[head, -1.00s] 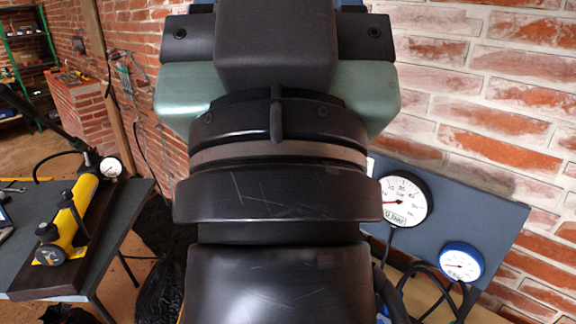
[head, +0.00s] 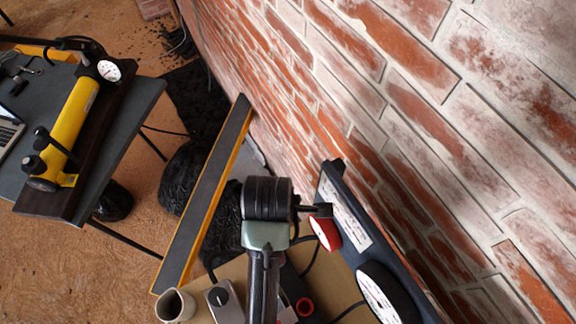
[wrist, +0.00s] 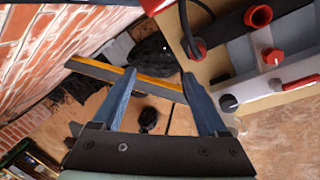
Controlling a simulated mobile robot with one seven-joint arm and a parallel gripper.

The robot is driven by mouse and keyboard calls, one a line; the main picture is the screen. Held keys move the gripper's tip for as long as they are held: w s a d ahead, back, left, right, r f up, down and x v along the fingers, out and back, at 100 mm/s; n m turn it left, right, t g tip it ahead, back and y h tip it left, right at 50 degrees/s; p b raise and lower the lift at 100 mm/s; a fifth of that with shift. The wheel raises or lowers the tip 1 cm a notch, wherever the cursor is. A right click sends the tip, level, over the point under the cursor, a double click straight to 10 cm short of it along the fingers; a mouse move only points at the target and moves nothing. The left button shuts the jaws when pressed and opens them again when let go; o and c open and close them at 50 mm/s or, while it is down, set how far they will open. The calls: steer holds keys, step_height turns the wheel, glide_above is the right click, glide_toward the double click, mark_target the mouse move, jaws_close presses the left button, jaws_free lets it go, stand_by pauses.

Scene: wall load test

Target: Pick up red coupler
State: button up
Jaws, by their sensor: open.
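A red ring-shaped part (wrist: 258,16), which looks like the red coupler, sits on a dark block at the upper right of the wrist view. In the head view the fingers cannot be made out behind my arm.
A long yellow-edged beam (head: 205,200) runs beside the bench; a white cup (head: 174,305) stands near its end. A red knob (wrist: 272,57) sits near the red ring. Gauges on a panel (head: 345,215) line the brick wall. A table with a yellow pump (head: 70,130) is left.

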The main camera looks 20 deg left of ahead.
steer(key=s+f, duration=0.1)
steer(key=f, duration=0.2)
steer(key=s+f+n+g, duration=0.1)
steer(key=s+f, duration=0.1)
steer(key=f, duration=0.1)
steer(key=s+f+n+g+p, duration=0.1)
steer(key=s+f, duration=0.1)
steer(key=f, duration=0.1)
steer(key=shift+d+h, duration=0.25)
steer(key=shift+h, duration=0.15)
steer(key=shift+f, duration=0.45)
steer(key=shift+w+d+f+p, duration=0.1)
steer(key=shift+d+f+p, duration=0.1)
steer(key=shift+f, duration=0.65)
steer(key=shift+d+f+p, duration=0.1)
steer(key=shift+f+p, duration=0.1)
steer(key=shift+f, duration=0.65)
steer(key=shift+w+d+f+p, duration=0.1)
steer(key=shift+f+p, duration=0.1)
steer(key=shift+f, duration=0.65)
jaws_close()
